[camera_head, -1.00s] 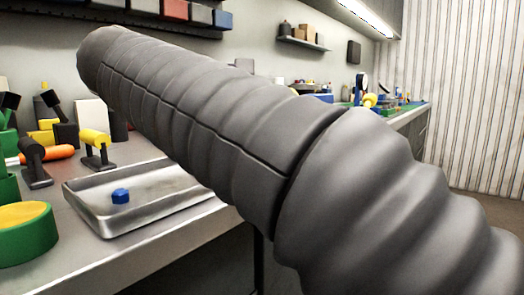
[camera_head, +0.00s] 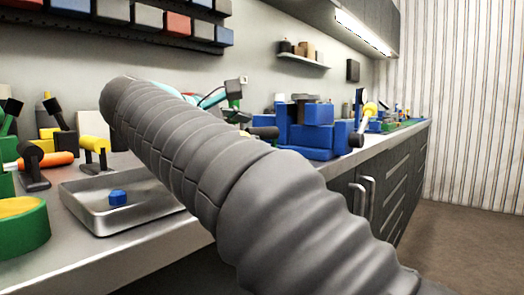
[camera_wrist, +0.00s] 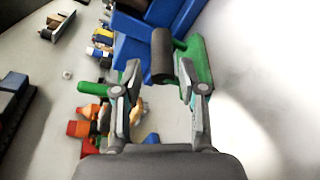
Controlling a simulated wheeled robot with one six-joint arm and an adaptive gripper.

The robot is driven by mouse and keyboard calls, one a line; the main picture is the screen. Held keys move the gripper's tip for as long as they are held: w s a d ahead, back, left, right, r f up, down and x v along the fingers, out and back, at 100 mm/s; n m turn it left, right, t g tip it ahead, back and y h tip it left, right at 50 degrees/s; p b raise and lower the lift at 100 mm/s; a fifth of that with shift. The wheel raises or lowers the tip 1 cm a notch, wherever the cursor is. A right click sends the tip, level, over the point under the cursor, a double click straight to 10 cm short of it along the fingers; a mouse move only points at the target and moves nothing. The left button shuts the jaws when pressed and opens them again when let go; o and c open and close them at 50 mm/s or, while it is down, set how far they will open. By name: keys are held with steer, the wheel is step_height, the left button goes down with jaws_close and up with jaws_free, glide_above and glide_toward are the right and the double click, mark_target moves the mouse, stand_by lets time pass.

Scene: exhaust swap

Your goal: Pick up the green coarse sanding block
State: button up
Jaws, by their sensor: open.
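I cannot make out for sure which thing is the green coarse sanding block. In the wrist view a green piece (camera_wrist: 198,62) lies by the right finger, beside a dark grey cylinder (camera_wrist: 162,55). Another green piece (camera_wrist: 95,89) lies left of the left finger. My gripper (camera_wrist: 160,80) is open, with the cylinder's end showing between its fingers; I cannot tell whether anything touches. In the head view my arm hides most of my gripper. A green piece with a dark top (camera_head: 236,115) shows just beyond it.
A blue vise-like fixture (camera_head: 312,135) stands on the bench right of my arm; its blue body (camera_wrist: 132,30) also shows in the wrist view. A metal tray (camera_head: 85,208) with a blue nut (camera_head: 118,197), a green-yellow roll (camera_head: 22,225) and several tools are at left.

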mark_target(261, 133)
steer(key=shift+b+x, duration=0.5)
steer(key=shift+x, duration=2.1)
steer(key=shift+f, duration=0.15)
jaws_close()
